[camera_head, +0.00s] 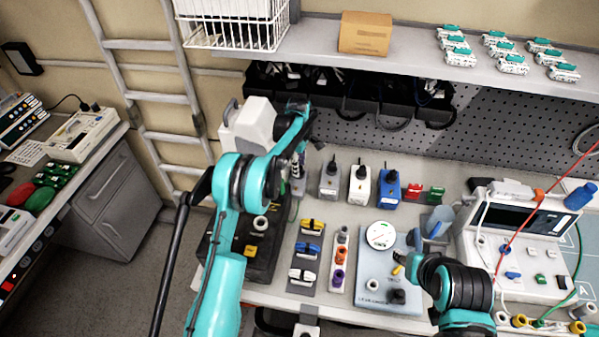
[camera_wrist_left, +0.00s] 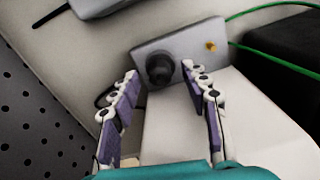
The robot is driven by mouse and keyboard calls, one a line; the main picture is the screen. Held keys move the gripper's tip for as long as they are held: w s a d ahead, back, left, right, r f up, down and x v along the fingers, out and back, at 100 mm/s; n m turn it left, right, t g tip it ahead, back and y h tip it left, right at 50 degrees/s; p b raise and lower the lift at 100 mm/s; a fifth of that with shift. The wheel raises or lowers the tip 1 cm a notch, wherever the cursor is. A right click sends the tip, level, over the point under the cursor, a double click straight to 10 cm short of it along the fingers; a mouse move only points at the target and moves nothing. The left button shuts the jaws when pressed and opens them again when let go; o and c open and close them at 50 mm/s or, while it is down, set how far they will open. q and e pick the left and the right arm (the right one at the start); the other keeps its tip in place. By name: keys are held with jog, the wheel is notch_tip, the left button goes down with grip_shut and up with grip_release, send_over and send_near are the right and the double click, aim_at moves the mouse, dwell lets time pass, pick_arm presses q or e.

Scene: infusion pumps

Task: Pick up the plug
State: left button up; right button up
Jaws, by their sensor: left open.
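My left gripper (camera_head: 297,168) reaches over the back left of the workbench in the head view. In the left wrist view my left gripper (camera_wrist_left: 160,76) is open, with its two purple-padded fingers apart. A round black plug (camera_wrist_left: 158,68) stands on a grey box (camera_wrist_left: 190,45) and appears between the fingertips; I cannot tell whether they touch it. The box has a small brass fitting on its face. In the head view the gripper largely hides the plug. My right arm (camera_head: 465,287) is at the lower right; its jaws are not clear.
Boxes with black plugs on top stand right of the left gripper: a grey one (camera_head: 330,185), a white one (camera_head: 359,187) and a blue one (camera_head: 387,190). A gauge panel (camera_head: 365,290) lies in front. A shelf (camera_head: 420,60) and pegboard (camera_head: 480,130) bound the back.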

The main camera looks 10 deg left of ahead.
pick_arm(q)
jog(key=shift+s, duration=0.1)
grip_shut()
